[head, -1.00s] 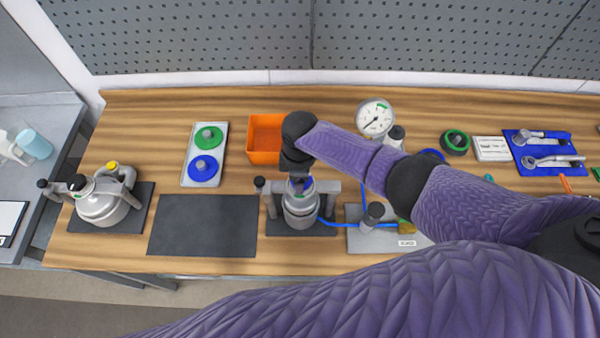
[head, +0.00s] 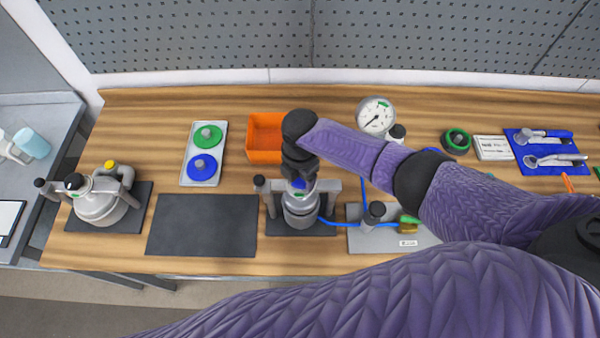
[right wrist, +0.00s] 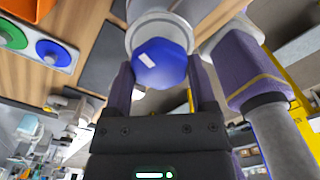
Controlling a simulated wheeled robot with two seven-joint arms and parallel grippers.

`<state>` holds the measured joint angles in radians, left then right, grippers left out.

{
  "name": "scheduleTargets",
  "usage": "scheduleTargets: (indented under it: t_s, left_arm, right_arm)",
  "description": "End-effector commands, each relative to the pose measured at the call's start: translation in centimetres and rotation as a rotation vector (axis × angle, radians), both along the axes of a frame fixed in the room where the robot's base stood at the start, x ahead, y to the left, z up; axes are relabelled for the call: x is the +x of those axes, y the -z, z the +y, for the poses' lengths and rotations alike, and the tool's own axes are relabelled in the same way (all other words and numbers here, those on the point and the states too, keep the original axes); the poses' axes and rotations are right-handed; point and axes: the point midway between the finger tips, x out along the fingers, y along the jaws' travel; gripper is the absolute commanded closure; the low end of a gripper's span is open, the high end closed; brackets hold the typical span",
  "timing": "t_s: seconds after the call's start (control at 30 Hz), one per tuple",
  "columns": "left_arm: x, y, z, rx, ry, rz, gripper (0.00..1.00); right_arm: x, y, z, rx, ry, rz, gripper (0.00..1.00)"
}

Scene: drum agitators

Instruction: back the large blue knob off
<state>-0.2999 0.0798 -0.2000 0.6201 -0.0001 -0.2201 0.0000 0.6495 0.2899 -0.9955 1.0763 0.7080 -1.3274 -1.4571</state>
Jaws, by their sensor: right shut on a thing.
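The large blue knob (right wrist: 162,63) is a six-sided cap with a small white mark, seen between the fingers in the right wrist view. In the head view only a bit of the knob (head: 299,184) shows on top of the grey metal vessel (head: 300,207). My right gripper (right wrist: 160,75) is shut on the knob, one finger on each side. In the head view my right gripper (head: 299,176) points down over the vessel, and my wrist hides most of the knob. My left gripper is not in view.
An orange bin (head: 263,140) stands behind the vessel. A tray (head: 190,160) with green and blue discs lies to its left, near a bare dark mat (head: 202,225). Another vessel (head: 100,205) is at far left. A blue hose (head: 345,223) runs right to a grey plate (head: 400,240).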

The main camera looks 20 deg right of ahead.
Motion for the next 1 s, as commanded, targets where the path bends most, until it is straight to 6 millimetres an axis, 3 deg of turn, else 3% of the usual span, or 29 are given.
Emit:
scheduleTargets:
  t_s: [0.3, 0.83, 0.87, 1.0]
  left_arm:
    - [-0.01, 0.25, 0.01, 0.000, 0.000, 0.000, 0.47]
    - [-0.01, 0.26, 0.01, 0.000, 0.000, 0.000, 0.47]
    - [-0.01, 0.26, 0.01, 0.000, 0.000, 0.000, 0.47]
    - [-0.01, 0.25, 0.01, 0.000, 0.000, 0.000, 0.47]
  right_arm:
    - [-0.23, 0.24, -0.06, -0.002, -0.108, 0.006, 0.87]
    - [-0.21, 0.20, -0.07, -0.002, -0.129, 0.006, 0.87]
    - [-0.21, 0.20, -0.07, -0.002, -0.129, 0.006, 0.26]
    - [-0.16, 0.15, -0.06, -0.001, -0.128, 0.004, 0.00]
